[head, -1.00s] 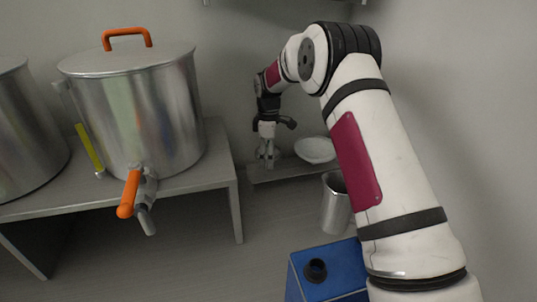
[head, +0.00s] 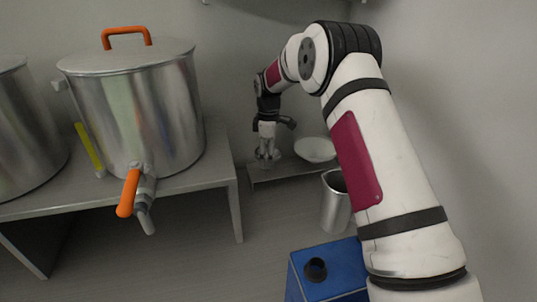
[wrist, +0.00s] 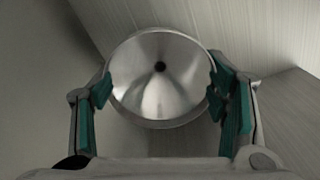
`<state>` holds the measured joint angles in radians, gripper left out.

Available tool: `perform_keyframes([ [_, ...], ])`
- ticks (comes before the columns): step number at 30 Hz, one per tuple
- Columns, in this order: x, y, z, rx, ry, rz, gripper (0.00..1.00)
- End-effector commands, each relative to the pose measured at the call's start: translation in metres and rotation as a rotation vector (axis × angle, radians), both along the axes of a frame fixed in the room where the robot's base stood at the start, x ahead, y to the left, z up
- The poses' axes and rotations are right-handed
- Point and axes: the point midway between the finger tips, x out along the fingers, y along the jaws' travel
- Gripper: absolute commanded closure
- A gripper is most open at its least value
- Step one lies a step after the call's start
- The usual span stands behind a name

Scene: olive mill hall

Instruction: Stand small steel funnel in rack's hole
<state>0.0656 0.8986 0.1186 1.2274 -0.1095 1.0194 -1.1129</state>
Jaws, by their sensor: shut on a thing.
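The small steel funnel (wrist: 172,95) is between my gripper's (wrist: 160,88) two teal-padded fingers in the wrist view. I look down into its wide shiny mouth, with a dark outlet hole near the middle. My gripper is shut on it. In the head view my gripper (head: 267,156) points down over the left part of a low grey shelf (head: 262,176) by the back wall, and the funnel is too small there to tell its height above the shelf. I cannot make out a rack or its hole in either view.
A white bowl (head: 316,149) is on the shelf, right of my gripper. A steel jug (head: 335,205) stands in front. A blue container (head: 328,272) with a black opening is nearer. Large steel vats, one with an orange-handled tap (head: 130,193), stand on the left bench (head: 205,177).

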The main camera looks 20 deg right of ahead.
Motion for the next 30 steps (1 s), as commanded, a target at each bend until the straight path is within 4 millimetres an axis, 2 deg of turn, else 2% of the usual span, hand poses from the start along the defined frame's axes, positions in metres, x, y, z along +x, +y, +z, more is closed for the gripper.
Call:
perform_keyframes([
  [30, 0.0, 0.0, -0.019, 0.0, 0.001, 0.0, 0.59],
])
